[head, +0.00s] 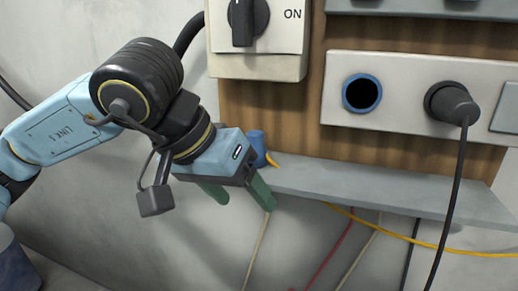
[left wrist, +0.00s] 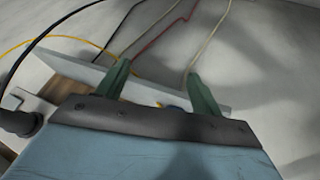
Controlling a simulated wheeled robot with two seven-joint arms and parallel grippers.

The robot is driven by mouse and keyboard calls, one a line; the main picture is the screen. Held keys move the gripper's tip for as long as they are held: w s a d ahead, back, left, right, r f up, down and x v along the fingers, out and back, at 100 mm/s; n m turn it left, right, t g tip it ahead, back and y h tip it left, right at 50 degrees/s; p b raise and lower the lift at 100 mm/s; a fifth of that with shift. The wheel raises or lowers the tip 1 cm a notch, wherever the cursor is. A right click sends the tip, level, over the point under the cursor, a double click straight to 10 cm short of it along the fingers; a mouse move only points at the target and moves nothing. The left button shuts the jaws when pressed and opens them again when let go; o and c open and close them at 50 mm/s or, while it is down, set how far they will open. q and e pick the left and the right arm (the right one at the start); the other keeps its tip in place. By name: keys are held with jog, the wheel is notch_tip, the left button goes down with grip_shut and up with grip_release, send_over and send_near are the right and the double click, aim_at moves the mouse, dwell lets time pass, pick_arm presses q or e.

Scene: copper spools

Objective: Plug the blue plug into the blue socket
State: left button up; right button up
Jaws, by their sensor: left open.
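The blue plug (head: 257,146) stands at the left end of the grey shelf (head: 380,196), partly hidden behind my left gripper in the head view. A yellow-orange piece shows at its base. In the left wrist view only a small blue bit of the plug (left wrist: 172,108) shows past the gripper body. The blue socket (head: 362,93) is a blue ring around a dark, empty hole in the white panel, up and right of the plug. My left gripper (head: 243,201) is open and empty, its green fingers apart and pointing down by the shelf's left end; the fingers also show in the left wrist view (left wrist: 158,71).
A black plug (head: 452,103) sits in the panel right of the blue socket, its cable hanging past the shelf. A switch box (head: 257,38) marked ON is above the gripper. Yellow, red, white and black cables hang below the shelf against the grey wall.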

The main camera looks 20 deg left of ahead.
pick_arm(q)
jog(key=a+y, duration=0.1)
jog(key=w+a+r+t+y, duration=0.1)
jog(key=a, duration=0.1)
jog(key=w+a+r, duration=0.1)
jog(key=a, duration=0.1)
jog(key=shift+t+y, duration=0.3)
jog(key=shift+y, duration=0.1)
pick_arm(e)
jog(key=shift+w, duration=0.35)
pick_arm(q)
jog(key=w, duration=0.3)
jog(key=w+d+b, duration=0.1)
jog(key=w, duration=0.2)
jog(key=shift+w+d, duration=0.15)
jog(key=shift+w, duration=0.45)
pick_arm(e)
jog(key=v, duration=0.2)
jog(key=shift+s+a+r, duration=0.1)
jog(key=shift+a+r, duration=0.05)
jog(key=shift+r, duration=0.15)
